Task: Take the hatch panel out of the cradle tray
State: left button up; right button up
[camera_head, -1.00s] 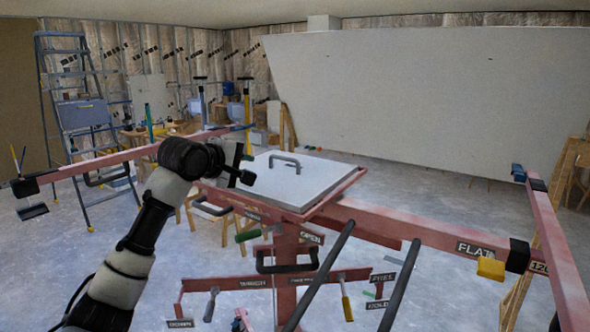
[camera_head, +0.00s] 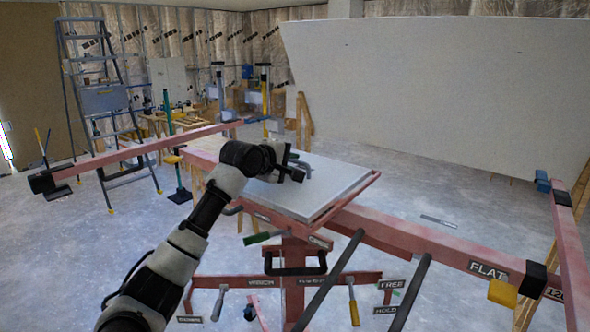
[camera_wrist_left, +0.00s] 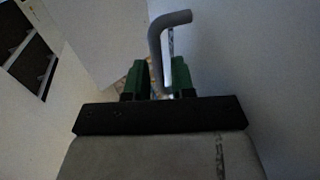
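The hatch panel (camera_head: 325,192) is a flat white-grey board lying in the pink-red cradle tray (camera_head: 348,203) on top of the lift. Its grey handle is mostly hidden behind my left gripper (camera_head: 302,170) in the head view. In the left wrist view, my left gripper (camera_wrist_left: 160,78) has its two green fingers apart. The bent grey handle (camera_wrist_left: 157,45) runs between them, with a narrow gap beside the right finger. I see no clear grip on it. My right gripper is not in view.
Long pink lift arms (camera_head: 150,148) reach out left and right, the right one labelled FLAT (camera_head: 430,243). Two dark bars (camera_head: 335,270) slant up in front. A stepladder (camera_head: 105,95) stands at the back left. A large white board (camera_head: 440,95) leans behind. Floor is open at the right.

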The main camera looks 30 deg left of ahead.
pick_arm(q)
jog(key=shift+p+x, duration=0.45)
jog(key=shift+x, duration=0.8)
jog(key=shift+a, duration=0.1)
grip_shut()
dwell(0.3)
jog(key=shift+r, duration=0.15)
